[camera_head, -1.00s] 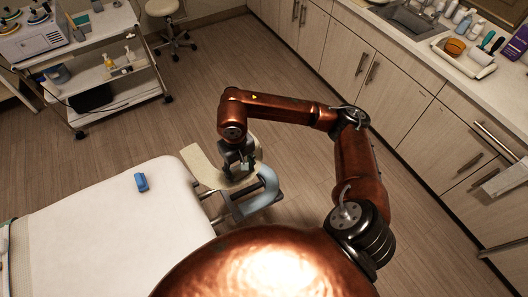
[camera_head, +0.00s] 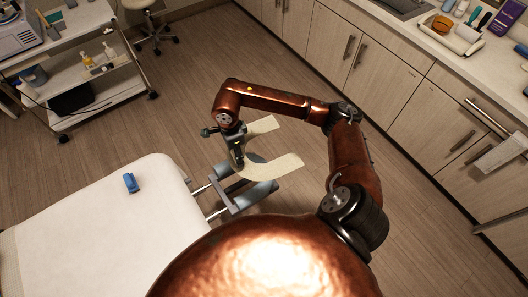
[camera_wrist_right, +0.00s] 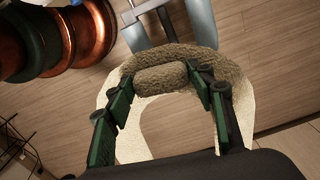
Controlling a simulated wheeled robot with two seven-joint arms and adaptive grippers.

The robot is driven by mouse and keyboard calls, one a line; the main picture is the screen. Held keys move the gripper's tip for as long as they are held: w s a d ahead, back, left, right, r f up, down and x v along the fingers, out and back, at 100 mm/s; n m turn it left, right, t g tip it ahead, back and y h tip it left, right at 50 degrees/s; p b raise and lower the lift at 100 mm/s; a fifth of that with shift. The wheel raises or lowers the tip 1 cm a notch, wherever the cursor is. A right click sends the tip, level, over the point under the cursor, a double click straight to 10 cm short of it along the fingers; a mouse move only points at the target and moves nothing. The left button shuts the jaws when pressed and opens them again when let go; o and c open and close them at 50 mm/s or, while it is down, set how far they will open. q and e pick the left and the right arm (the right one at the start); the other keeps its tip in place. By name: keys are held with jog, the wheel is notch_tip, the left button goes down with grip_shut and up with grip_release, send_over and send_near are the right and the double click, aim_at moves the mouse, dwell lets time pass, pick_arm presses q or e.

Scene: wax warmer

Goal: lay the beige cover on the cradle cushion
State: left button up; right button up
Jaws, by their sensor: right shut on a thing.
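The beige cover (camera_head: 276,167) is a U-shaped piece with its opening toward the right in the head view. My right gripper (camera_head: 236,158) is shut on its curved middle. The right wrist view shows the fingers (camera_wrist_right: 166,98) on either side of a thick fuzzy fold of the cover (camera_wrist_right: 160,78). The blue-grey cradle cushion (camera_head: 222,172) shows below and beside the cover, at the end of the white table. The cover hides part of it. I cannot tell whether cover and cushion touch. My left gripper is not in view.
The white padded table (camera_head: 95,225) has a blue object (camera_head: 130,182) on it. Metal rods join the table to the cradle. A trolley (camera_head: 95,95) stands at the upper left, and cabinets with a counter (camera_head: 455,55) run along the right.

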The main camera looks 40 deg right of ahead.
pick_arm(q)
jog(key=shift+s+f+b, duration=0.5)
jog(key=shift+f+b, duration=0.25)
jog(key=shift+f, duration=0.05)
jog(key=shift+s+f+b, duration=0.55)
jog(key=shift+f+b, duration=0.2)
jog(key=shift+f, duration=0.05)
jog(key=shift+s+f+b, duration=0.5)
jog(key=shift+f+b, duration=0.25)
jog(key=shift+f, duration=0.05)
pick_arm(e)
jog(key=w+d+f+m, duration=0.1)
jog(key=d+f+m, duration=0.7)
jog(key=m, duration=0.9)
jog(key=d+f+m, duration=0.7)
jog(key=f+m, duration=0.3)
jog(key=m, duration=0.7)
jog(key=shift+w+d+m, duration=0.3)
jog(key=shift+w+d, duration=0.05)
jog(key=shift+w, duration=0.05)
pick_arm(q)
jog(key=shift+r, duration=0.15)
pick_arm(e)
jog(key=shift+d, duration=0.2)
jog(key=shift+f+b, duration=0.85)
jog(key=shift+f, duration=1.45)
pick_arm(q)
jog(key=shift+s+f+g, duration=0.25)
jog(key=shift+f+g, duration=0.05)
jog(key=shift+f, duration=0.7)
